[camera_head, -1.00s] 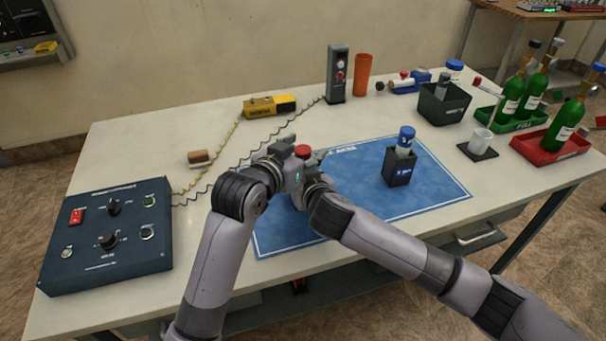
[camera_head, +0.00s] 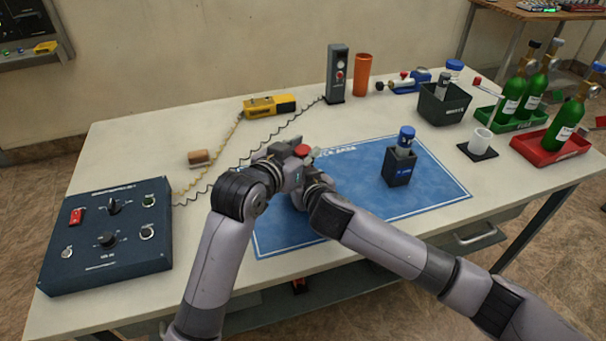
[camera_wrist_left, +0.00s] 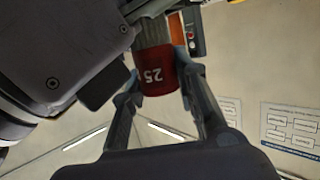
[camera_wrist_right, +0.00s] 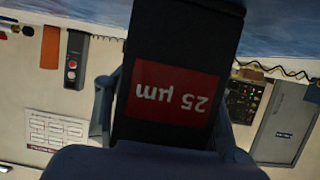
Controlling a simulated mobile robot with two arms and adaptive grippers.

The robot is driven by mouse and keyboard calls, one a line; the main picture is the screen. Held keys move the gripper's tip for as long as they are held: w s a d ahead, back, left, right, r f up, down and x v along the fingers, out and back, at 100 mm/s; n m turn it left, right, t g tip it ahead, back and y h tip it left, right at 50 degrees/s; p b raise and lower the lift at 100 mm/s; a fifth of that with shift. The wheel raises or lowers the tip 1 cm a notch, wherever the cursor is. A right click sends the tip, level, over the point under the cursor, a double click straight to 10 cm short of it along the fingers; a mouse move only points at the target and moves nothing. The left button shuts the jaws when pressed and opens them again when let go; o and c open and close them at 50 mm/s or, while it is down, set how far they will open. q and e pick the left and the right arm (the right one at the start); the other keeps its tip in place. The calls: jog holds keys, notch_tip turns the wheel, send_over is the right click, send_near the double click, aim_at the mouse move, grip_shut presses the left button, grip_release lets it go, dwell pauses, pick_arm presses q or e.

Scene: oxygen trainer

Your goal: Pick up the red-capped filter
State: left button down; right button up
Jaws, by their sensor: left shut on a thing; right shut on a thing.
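The red-capped filter (camera_head: 302,150) is at the left part of the blue mat (camera_head: 430,187), mostly hidden behind my grippers. Its red cap, marked 25, shows in the left wrist view (camera_wrist_left: 158,77), with a grey body above it in that picture. My left gripper (camera_wrist_left: 160,82) is shut on the cap, one finger on each side. In the right wrist view, a black holder with a red "25 µm" label (camera_wrist_right: 170,95) sits between the fingers of my right gripper (camera_wrist_right: 165,110), which is shut on it. I cannot tell how far the filter sits inside the holder.
A blue-capped filter (camera_head: 406,137) stands in a black holder (camera_head: 398,168) to the right. A dark control box (camera_head: 105,236) is at the left. Green bottles (camera_head: 511,97), a black bin (camera_head: 443,104) and a white cup (camera_head: 481,142) stand at the right. The mat's right half is mostly free.

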pick_arm(q)
jog(key=shift+r, duration=0.1)
notch_tip(320, 180, up, 18)
dwell(0.5)
pick_arm(e)
jog(key=o, duration=1.4)
jog(key=shift+c, duration=0.2)
jog(key=shift+s, duration=0.1)
